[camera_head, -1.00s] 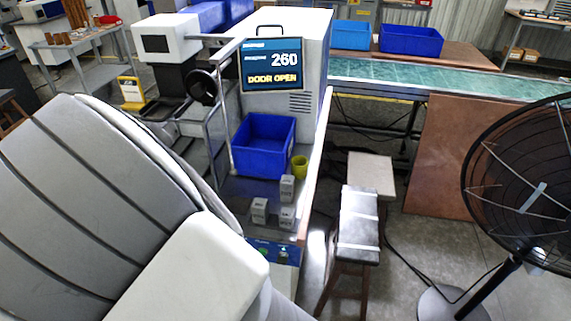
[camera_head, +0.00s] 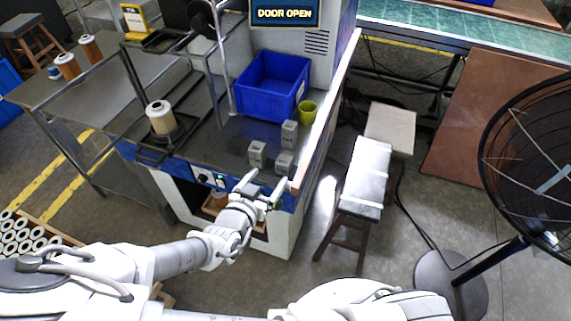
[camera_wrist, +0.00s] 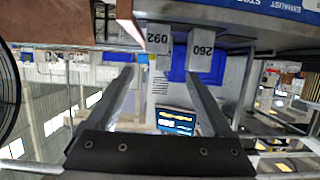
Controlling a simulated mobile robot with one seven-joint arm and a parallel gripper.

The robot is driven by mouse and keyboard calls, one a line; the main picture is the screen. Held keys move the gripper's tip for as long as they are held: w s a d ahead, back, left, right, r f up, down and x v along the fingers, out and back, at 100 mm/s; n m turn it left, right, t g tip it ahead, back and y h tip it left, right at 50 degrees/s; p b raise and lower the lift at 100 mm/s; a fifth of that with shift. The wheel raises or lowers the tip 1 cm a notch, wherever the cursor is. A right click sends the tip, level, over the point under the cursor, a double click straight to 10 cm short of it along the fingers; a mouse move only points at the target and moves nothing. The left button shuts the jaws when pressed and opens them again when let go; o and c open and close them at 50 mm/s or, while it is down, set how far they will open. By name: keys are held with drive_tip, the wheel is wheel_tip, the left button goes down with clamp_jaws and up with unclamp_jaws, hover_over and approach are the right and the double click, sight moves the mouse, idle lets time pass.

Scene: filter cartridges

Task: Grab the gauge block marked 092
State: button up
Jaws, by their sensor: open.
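The gauge block marked 092 (camera_wrist: 157,38) stands in the wrist view, which is upside down, left of the block marked 260 (camera_wrist: 204,52). In the head view three small grey blocks stand on the machine's table; their marks are too small to read. The front right block (camera_head: 284,163) appears to be 092, the front left block (camera_head: 257,153) appears to be 260, and a third block (camera_head: 289,134) stands behind. My gripper (camera_head: 265,184) is open and empty at the table's front edge, short of the blocks. Its fingers show apart in the wrist view (camera_wrist: 157,85).
A blue bin (camera_head: 271,86) and a yellow-green cup (camera_head: 307,111) stand behind the blocks. Stools (camera_head: 365,178) and a fan (camera_head: 535,160) are at right.

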sight(287, 156)
drive_tip(key=x, duration=0.9)
drive_tip(key=shift+d+x, duration=0.2)
drive_tip(key=shift+x, duration=1.2)
drive_tip(key=shift+d+x, duration=0.15)
drive_tip(key=shift+x, duration=1.2)
drive_tip(key=shift+s+f, duration=0.1)
drive_tip(key=shift+s, duration=0.05)
clamp_jaws()
